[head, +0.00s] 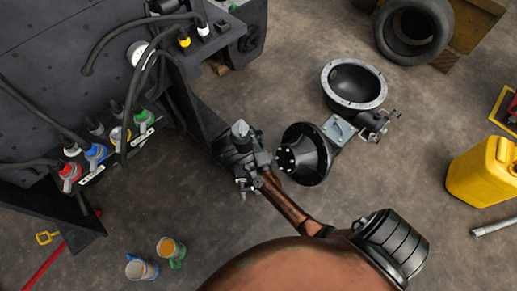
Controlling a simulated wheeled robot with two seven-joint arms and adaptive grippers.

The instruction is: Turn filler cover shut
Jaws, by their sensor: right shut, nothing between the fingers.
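The filler (379,93) is a dark bowl with a pale, bolted metal rim, at the upper right of centre. Its mouth is uncovered. A grey hinge plate (340,129) lies between cover and rim. My right gripper (245,156), on a copper-coloured arm, is shut and empty just left of the cover's knob. Its fingertips are hard to make out; I cannot tell if it touches the cover. My left gripper is out of view.
The dark forklift body (45,95) fills the left, with hoses and coloured connectors. A tyre (413,30) lies at the upper right. A yellow canister (484,172) and a grey bar (494,227) are at the right. Two small cups (141,270) stand at lower left.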

